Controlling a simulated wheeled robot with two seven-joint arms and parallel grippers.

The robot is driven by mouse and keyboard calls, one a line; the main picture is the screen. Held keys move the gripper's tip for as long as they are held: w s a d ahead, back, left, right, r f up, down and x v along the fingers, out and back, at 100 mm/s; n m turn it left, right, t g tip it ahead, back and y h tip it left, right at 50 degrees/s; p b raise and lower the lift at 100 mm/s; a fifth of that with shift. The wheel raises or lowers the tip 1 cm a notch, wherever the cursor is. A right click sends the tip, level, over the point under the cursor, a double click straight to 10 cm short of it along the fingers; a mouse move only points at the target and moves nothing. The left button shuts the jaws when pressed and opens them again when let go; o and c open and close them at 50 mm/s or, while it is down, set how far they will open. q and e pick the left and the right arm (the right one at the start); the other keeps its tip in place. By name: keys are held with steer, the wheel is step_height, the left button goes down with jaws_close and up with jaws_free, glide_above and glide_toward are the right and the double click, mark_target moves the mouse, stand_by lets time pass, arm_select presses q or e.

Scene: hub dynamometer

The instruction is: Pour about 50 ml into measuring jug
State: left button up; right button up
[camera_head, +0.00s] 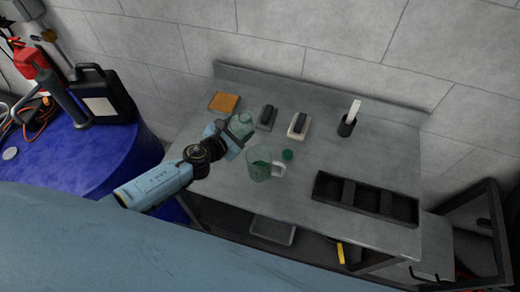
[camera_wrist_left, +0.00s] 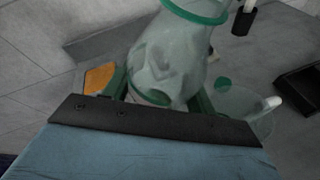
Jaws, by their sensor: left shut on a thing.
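The measuring jug (camera_head: 259,166), clear with a pale handle, stands on the grey bench. My left gripper (camera_head: 236,134) is shut on a translucent greenish bottle (camera_head: 241,122), up and to the left of the jug in the head view. The left wrist view shows the bottle (camera_wrist_left: 170,55) between the green fingers, with a green ring at its top end. The jug (camera_wrist_left: 240,108) is to its right there, partly hidden by the gripper. I cannot tell the liquid level in either. A small green cap (camera_head: 288,155) lies beside the jug. My right gripper is not in view.
An orange sponge-like block (camera_head: 223,103), a dark block (camera_head: 267,117), a pale block with a dark top (camera_head: 299,125) and a dark cup holding a white stick (camera_head: 347,124) stand toward the back. A black compartment tray (camera_head: 366,200) lies at right. The front middle is clear.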

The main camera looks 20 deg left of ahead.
mark_target(237, 120)
arm_select(q)
steer(key=shift+r+n+g+h+p, duration=0.25)
steer(key=shift+n+g+h+p, duration=0.25)
steer(key=shift+n+p, duration=0.3)
steer(key=shift+w+d+r+b, duration=0.15)
steer(key=shift+r+b, duration=0.2)
steer(key=shift+d+r, duration=0.1)
steer(key=shift+r, duration=0.2)
steer(key=shift+s+d+r, duration=0.15)
steer(key=shift+s+r, duration=0.25)
steer(key=shift+r, duration=0.2)
steer(key=shift+d+r+n+h, duration=0.1)
steer(key=shift+r+n+h, duration=0.2)
steer(key=shift+r, duration=0.25)
steer(key=shift+s+d+r+n+g, duration=0.15)
steer(key=shift+r+n+g, duration=0.2)
steer(key=shift+r, duration=0.45)
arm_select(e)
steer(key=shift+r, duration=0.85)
